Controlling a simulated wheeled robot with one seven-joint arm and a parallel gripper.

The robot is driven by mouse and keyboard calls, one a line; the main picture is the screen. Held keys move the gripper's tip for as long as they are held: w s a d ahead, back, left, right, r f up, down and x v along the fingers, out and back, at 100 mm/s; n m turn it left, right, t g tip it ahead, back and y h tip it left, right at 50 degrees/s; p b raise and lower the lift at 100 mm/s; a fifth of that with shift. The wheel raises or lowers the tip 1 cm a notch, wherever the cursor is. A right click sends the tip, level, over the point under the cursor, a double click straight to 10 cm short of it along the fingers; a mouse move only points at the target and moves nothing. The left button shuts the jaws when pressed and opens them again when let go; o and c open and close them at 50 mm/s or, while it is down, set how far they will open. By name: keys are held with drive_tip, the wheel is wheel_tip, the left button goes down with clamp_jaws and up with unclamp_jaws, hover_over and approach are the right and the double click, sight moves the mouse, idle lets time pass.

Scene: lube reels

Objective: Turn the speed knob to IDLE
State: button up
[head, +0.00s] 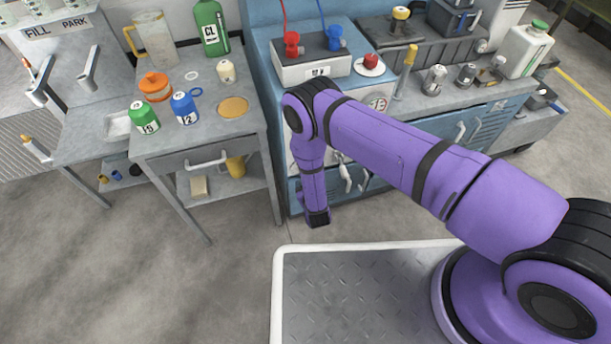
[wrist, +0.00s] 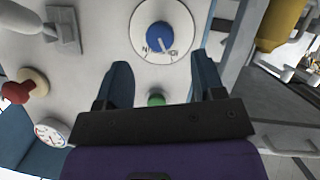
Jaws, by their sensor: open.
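The blue round knob (wrist: 160,37) sits on a white round dial (wrist: 142,31) on a pale panel in the wrist view. A light pointer line on the knob points down and slightly right. Small dark letters flank it; an N shows at left, and the right-hand label is too small to read surely. My gripper (wrist: 160,64) is open, its two dark fingers apart below the knob, left and right of it, with nothing seen between them at the knob. Contact with the panel cannot be told. In the head view my arm covers this part of the blue cabinet (head: 262,62).
In the wrist view, a green button (wrist: 156,99) shows between the fingers, a red knob (wrist: 16,92) and a gauge (wrist: 52,133) at left, and a yellow object (wrist: 283,22) at right. In the head view, a grey table (head: 160,143) with bottles stands left of the cabinet.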

drive_tip(key=shift+v, duration=2.15)
